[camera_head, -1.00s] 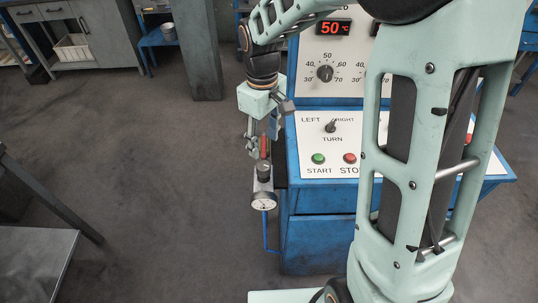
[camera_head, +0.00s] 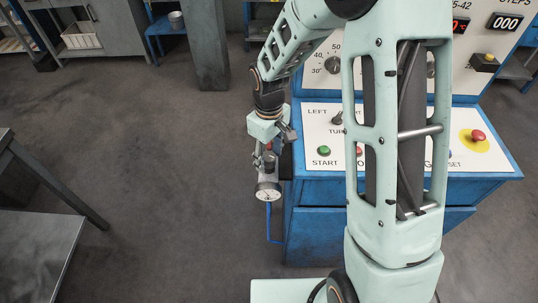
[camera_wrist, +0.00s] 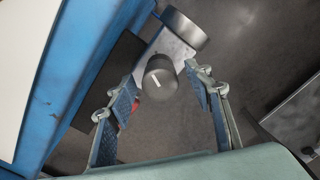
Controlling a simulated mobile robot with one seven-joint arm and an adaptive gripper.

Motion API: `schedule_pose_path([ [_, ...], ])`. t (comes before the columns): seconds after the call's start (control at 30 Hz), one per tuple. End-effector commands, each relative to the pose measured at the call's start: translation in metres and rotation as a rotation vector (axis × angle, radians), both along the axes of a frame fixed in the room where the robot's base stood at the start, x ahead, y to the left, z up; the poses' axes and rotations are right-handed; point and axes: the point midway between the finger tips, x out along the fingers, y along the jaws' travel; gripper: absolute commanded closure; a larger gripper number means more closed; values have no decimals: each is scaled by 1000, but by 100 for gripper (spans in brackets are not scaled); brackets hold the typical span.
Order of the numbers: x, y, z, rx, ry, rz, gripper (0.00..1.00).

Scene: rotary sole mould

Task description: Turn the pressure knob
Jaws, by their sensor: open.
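The pressure knob (camera_wrist: 160,78) is a dark round knob with a white mark, on a light metal regulator at the side of the blue machine. The round pressure gauge (camera_head: 268,192) faces front below it; the gauge's dark rim (camera_wrist: 185,30) shows in the wrist view. My gripper (camera_head: 268,150) is above the knob, pointing down. In the wrist view my gripper (camera_wrist: 161,80) is open, with one blue-padded finger on each side of the knob and a gap to both. Whether the fingertips reach down to the knob's height is unclear. In the head view the knob is partly hidden.
The blue machine (camera_head: 310,225) stands close to the right of my gripper. Its panel has a green start button (camera_head: 323,151) and a red emergency button (camera_head: 478,135). A blue hose (camera_head: 268,228) hangs below the gauge. A metal table (camera_head: 40,255) stands left, with open floor between.

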Motion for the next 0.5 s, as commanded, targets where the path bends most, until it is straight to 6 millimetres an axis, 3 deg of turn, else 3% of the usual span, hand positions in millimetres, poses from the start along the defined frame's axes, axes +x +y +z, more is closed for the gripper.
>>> schedule_pose_path([
  [0.17,0,0,0,0,0,0,55],
  [0.5,0,0,0,0,0,0,93],
])
